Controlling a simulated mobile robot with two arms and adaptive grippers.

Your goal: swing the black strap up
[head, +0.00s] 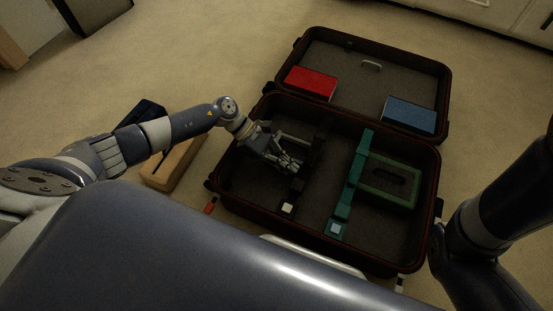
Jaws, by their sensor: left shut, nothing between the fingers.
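An open suitcase (228,202) lies on the carpet, its lid folded back at the far side. The black strap (297,190) lies in the left part of the suitcase base, with a pale square end piece (288,207) near the front wall. Its far part is dark and hard to make out beside my gripper. My left gripper (296,166) is shut and empty, low inside the base, at the strap's left side. I cannot tell whether it touches the strap. My right arm shows at the right edge, but its gripper is not in view.
A teal strap (352,187) crosses the base, beside a green frame-like object (374,193). Red (311,83) and blue (409,114) blocks lie in the lid. A tan box (176,165) stands left of the suitcase. Carpet is clear beyond the lid.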

